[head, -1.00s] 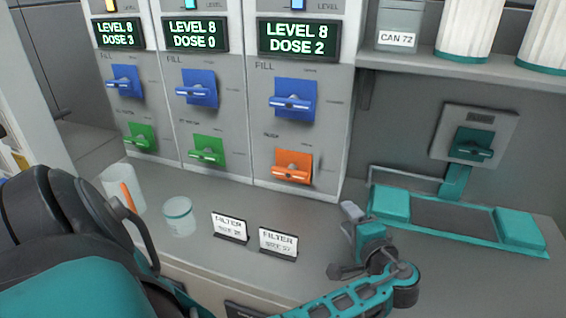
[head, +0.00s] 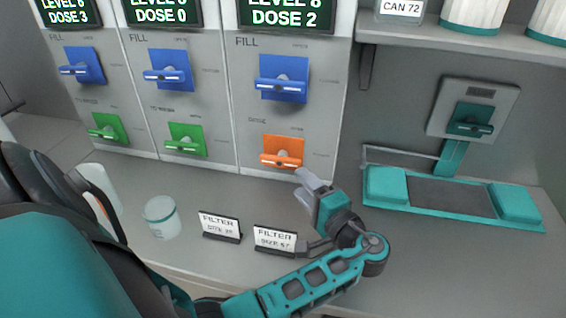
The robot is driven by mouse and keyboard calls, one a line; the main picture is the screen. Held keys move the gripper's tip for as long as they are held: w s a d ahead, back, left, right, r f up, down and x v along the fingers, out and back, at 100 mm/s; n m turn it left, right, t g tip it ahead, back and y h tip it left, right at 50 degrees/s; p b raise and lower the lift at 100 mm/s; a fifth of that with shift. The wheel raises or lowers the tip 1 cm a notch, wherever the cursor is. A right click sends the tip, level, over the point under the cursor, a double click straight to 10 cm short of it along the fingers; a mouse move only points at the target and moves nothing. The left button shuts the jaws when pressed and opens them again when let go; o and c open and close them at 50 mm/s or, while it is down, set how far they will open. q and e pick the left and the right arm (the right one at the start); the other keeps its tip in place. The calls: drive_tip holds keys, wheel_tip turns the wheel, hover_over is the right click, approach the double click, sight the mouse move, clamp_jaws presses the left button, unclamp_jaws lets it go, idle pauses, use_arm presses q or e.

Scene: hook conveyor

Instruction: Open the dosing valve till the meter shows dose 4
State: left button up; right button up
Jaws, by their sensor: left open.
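The right-hand dispenser column has a meter (head: 286,14) that shows dose 2, with level 8 partly cut off at the top. Below it are a blue fill valve (head: 282,80) and an orange valve (head: 283,151), whose small label seems to read dose. The orange handle bar looks roughly level. My left gripper (head: 306,188) is open and empty, just below and slightly right of the orange valve, its fingers pointing up and left toward it. It appears apart from the handle. My right gripper is not in view.
Two other columns have blue valves (head: 168,73) and green valves (head: 186,140); their meters show dose 3 and dose 0. Two filter signs (head: 274,239) and a clear jar (head: 163,217) stand on the counter. A teal scale-like stand (head: 516,203) is at right, below a shelf (head: 450,45).

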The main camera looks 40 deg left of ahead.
sight(281, 162)
use_arm(q)
drive_tip(key=x, duration=0.9)
drive_tip(key=shift+p, duration=0.3)
clamp_jaws()
drive_tip(key=shift+d+r+n+h+p, duration=0.1)
drive_tip(key=shift+r+n+h+p, duration=0.1)
drive_tip(key=shift+n+h+p, duration=0.45)
drive_tip(key=shift+s+n+h+p, duration=0.1)
drive_tip(key=shift+n+h+p, duration=0.35)
drive_tip(key=shift+n+h, duration=0.45)
drive_tip(key=n+h, duration=0.1)
drive_tip(key=h, duration=0.1)
drive_tip(key=n+h, duration=0.2)
drive_tip(key=h, duration=0.1)
drive_tip(key=shift+a+r+t, duration=0.2)
drive_tip(key=shift+a+t, duration=0.05)
drive_tip(key=shift+t, duration=0.05)
